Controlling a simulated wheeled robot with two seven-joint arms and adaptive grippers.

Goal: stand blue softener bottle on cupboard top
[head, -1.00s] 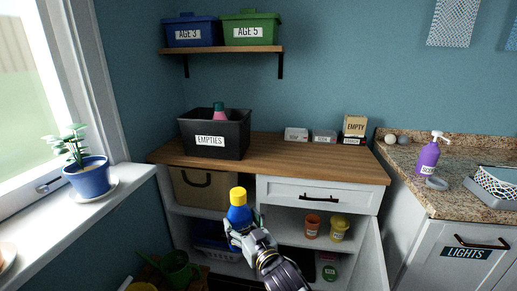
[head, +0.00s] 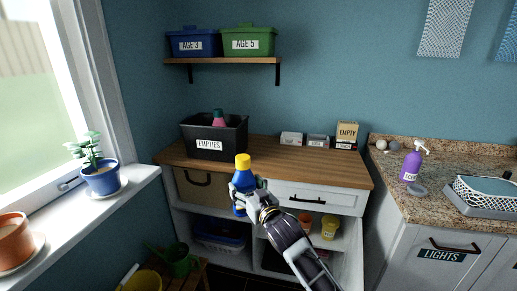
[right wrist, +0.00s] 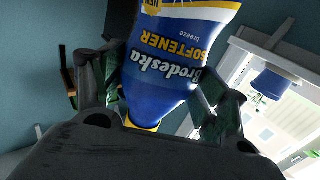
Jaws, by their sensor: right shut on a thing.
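The blue softener bottle (head: 240,198) with a yellow cap is upright in my right gripper (head: 248,192), in front of the cupboard's front edge. Its cap shows a little above the level of the wooden cupboard top (head: 270,160) in the head view. In the right wrist view the bottle (right wrist: 170,65) fills the middle, with its "Brodeska Softener" label upside down and the right gripper's fingers (right wrist: 160,95) on both sides of it. My left gripper is not in view.
On the cupboard top stand a black "EMPTIES" bin (head: 209,145) at left, small boxes (head: 291,139) and an "EMPTY" box (head: 346,133) at back right. The top's middle and front are clear. A shelf (head: 222,60) hangs above. A plant pot (head: 101,179) stands on the windowsill.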

